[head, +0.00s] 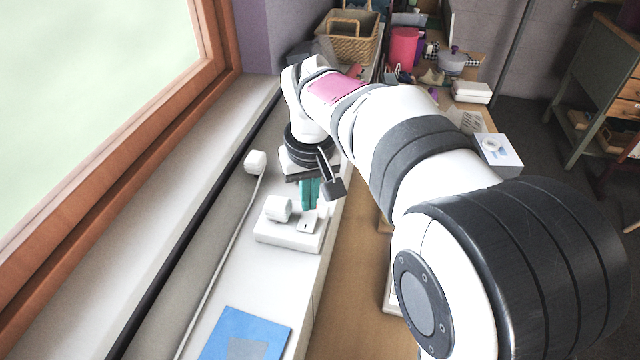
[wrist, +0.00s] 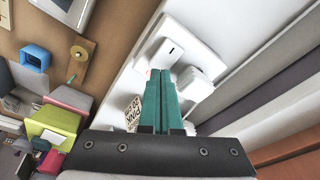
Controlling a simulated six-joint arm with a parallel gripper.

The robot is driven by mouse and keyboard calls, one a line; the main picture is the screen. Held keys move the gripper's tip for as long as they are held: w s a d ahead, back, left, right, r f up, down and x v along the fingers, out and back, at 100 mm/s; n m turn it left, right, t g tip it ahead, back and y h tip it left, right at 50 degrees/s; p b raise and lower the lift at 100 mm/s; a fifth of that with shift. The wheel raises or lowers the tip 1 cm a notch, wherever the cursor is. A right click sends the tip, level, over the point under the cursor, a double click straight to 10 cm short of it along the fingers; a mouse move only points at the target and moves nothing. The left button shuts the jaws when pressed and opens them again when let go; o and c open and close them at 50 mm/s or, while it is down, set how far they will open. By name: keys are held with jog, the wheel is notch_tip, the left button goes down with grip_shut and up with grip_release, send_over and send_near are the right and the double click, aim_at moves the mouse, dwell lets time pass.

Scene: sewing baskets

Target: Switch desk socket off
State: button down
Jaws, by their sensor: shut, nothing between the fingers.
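The desk socket (head: 290,236) is a white block on the white ledge beside the window. A round white plug (head: 278,208) sits in its left part, and a rocker switch (head: 306,224) with a small dark mark is on its right part. In the wrist view the switch (wrist: 168,53) shows just beyond my fingertips, and the plug (wrist: 196,86) is to their right. My gripper (head: 310,206) has teal fingers, pressed together and empty, pointing down at the socket. The fingers also show in the wrist view (wrist: 160,76). I cannot tell whether they touch the switch.
A white cable (head: 222,262) runs along the ledge from a white connector (head: 255,161). A blue folder (head: 245,334) lies nearer on the ledge. A wicker basket (head: 352,44) stands at the far end. Several boxes, including a blue one (wrist: 35,57), clutter the wooden desk.

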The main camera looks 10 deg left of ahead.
aim_at(310, 215)
jog(key=shift+f, duration=0.8)
jog(key=shift+r, duration=3.55)
